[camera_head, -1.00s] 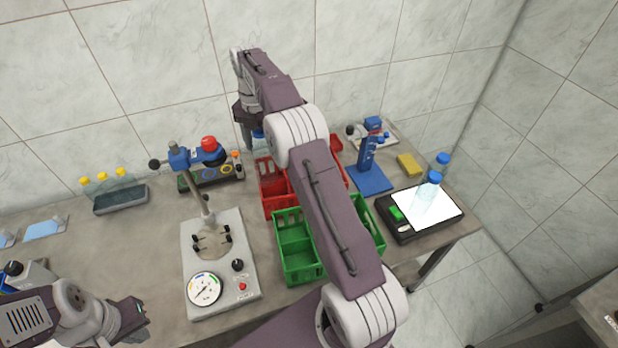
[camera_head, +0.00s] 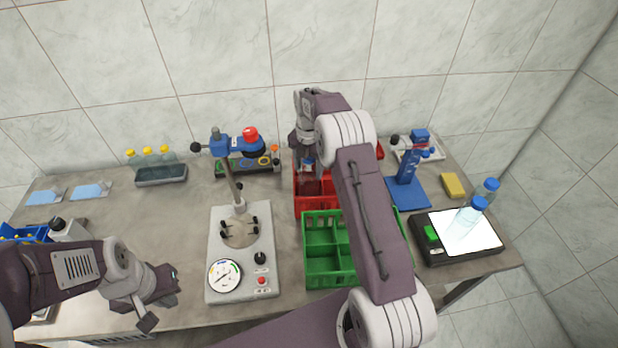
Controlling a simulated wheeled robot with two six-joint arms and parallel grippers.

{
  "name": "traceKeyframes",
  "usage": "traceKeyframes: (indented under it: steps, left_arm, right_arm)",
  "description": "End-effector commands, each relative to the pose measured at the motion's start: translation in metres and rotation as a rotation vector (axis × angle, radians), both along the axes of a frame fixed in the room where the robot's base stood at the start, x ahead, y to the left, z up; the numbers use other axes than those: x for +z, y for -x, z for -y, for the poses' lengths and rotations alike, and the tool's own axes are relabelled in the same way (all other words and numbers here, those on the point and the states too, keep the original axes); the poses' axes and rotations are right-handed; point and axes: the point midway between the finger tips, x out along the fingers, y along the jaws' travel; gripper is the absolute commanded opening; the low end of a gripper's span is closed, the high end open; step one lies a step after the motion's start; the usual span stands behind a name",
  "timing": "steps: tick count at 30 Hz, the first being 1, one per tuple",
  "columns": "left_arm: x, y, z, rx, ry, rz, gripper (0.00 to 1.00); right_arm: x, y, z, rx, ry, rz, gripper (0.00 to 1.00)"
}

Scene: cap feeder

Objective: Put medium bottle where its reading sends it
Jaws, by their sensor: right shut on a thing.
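My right gripper (camera_head: 306,160) is shut on a bottle whose blue cap (camera_head: 308,167) just shows between the fingers. It hangs over the red crate (camera_head: 312,203), at its back part. The bottle's body is mostly hidden, so I cannot tell whether it touches the crate floor. The green crate (camera_head: 322,280) stands in front of the red one, partly behind my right arm. The tester with a round dial (camera_head: 224,276) stands left of the crates. My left gripper (camera_head: 160,298) is open and empty over the table's front left.
Two blue-capped clear bottles (camera_head: 467,218) stand at the lit black-framed panel (camera_head: 431,257) on the right. A blue stand (camera_head: 408,180) and a yellow block (camera_head: 453,185) are behind it. A grey rack (camera_head: 162,176) with yellow-capped bottles is at the back left. The left table middle is clear.

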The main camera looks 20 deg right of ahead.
Motion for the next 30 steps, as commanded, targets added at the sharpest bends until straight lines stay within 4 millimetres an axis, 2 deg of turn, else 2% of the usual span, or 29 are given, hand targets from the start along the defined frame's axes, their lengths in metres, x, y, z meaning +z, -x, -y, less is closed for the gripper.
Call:
traceKeyframes:
  steps: [8, 12, 15, 25, 26, 27, 28, 30]
  left_arm:
    - [0.003, 0.0, 0.0, 0.0, 0.0, 0.0, 0.0]
    - [0.007, 0.0, 0.0, 0.0, 0.0, 0.0, 0.0]
    - [0.008, 0.0, 0.0, 0.0, 0.0, 0.0, 0.0]
    - [0.005, 0.0, 0.0, 0.0, 0.0, 0.0, 0.0]
    - [0.006, 0.0, 0.0, 0.0, 0.0, 0.0, 0.0]
    - [0.006, 0.0, 0.0, 0.0, 0.0, 0.0, 0.0]
    - [0.006, 0.0, 0.0, 0.0, 0.0, 0.0, 0.0]
    - [0.006, 0.0, 0.0, 0.0, 0.0, 0.0, 0.0]
  right_arm:
    - [-0.014, 0.0, 0.0, 0.0, 0.0, 0.0, 0.0]
    - [-0.038, 0.0, 0.0, 0.0, 0.0, -0.001, 0.0]
    - [-0.047, -0.001, 0.0, 0.0, 0.0, 0.001, 0.0]
    - [-0.051, -0.001, 0.0, 0.0, 0.001, 0.002, 0.0]
    - [-0.051, 0.0, 0.0, 0.0, 0.0, 0.0, 0.67]
    - [-0.051, 0.0, 0.0, 0.0, 0.001, 0.001, 0.78]
    - [-0.051, 0.0, 0.0, 0.0, 0.0, 0.0, 0.83]
    - [-0.051, 0.0, 0.0, 0.0, 0.001, 0.001, 0.83]
